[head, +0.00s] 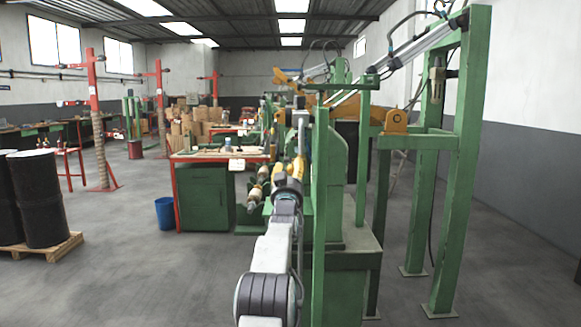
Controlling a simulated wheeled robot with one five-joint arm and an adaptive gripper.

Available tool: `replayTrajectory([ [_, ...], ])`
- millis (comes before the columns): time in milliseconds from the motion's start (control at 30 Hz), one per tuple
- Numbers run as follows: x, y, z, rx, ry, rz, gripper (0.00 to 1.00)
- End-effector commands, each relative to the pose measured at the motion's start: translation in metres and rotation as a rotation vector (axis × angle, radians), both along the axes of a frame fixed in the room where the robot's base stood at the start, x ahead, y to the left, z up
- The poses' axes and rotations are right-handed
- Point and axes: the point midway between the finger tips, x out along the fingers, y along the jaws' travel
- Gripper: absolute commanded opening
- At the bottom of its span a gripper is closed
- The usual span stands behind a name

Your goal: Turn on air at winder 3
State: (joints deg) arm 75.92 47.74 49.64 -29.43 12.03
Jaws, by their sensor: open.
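A green winder (335,190) stands just ahead, right of my arm; I can read no winder number on it. A tall green frame (472,150) at the right carries grey air cylinders (425,42). A small air unit (436,85) with dark and pale parts hangs on the frame's upper post; its valve position is too small to tell. My arm reaches forward from the bottom middle, and my gripper (290,182) is beside the near winder's left side. It is open; its fingers are small, seen from behind, and partly hidden. I see nothing held in it.
A green bench (205,200) with a red frame stands left of the winder, with a blue bin (165,213) beside it. Black drums (40,198) stand on a wooden pallet (45,255) at the left. Grey floor is open between drums and bench.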

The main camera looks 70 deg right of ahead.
Motion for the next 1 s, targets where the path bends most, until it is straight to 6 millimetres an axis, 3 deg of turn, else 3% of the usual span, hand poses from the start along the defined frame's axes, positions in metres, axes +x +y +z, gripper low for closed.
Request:
replayTrajectory([
  [667, 0.0017, -0.0069, 0.0025, 0.000, 0.000, 0.000, 0.45],
  [1000, 0.0017, -0.0067, 0.0027, 0.000, 0.000, 0.000, 0.14],
])
